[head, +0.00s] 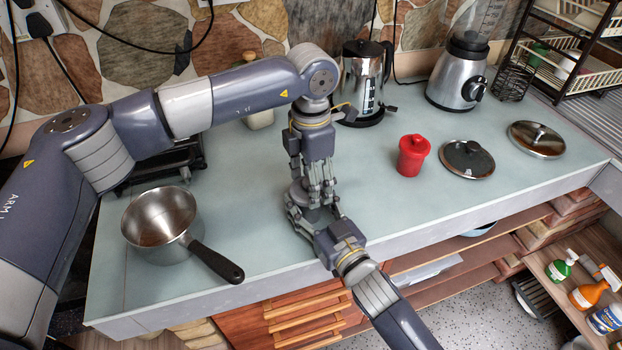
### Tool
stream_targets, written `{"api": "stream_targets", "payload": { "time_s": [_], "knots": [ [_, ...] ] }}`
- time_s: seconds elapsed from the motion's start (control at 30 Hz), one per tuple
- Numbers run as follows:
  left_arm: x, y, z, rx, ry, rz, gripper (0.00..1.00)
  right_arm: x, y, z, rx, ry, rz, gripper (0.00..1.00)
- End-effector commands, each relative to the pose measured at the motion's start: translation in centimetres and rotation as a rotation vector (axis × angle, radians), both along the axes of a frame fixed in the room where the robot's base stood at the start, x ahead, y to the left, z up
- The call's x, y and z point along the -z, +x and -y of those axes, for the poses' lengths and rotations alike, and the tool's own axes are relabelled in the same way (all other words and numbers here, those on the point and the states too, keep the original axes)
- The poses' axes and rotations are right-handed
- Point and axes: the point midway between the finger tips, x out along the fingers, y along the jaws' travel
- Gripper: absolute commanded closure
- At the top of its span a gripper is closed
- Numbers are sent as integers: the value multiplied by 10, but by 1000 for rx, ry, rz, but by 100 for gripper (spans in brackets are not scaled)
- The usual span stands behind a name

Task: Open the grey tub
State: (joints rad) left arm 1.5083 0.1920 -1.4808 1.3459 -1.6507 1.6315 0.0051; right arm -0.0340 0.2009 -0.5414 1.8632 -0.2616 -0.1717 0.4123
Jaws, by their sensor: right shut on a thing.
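The grey tub (299,191) stands near the front middle of the counter. Only a small rounded grey part of it shows between my two grippers, so whether its lid is on is hidden. My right gripper (308,210) reaches in from the front edge and is shut on the tub, low at its side. My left gripper (321,193) points straight down from above, with its fingers at the tub's top. The fingers overlap the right gripper in the picture, and I cannot tell whether they touch or grip the tub.
A steel saucepan (160,224) sits at left, its black handle toward the front edge. A red lidded tub (412,156), a glass lid (466,159) and a steel lid (537,139) lie at right. A kettle (362,82) and blender (459,75) stand behind. The front right counter is clear.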

Motion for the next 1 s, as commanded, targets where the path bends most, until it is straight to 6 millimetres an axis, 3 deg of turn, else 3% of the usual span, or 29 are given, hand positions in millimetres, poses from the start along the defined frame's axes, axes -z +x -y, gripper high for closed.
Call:
{"api": "stream_targets", "payload": {
  "time_s": [1.0],
  "knots": [
    [-22, 0, 0, 0, 0, 0, 66, 0, 0, 0, -1, 0, 0, 91]
  ]
}}
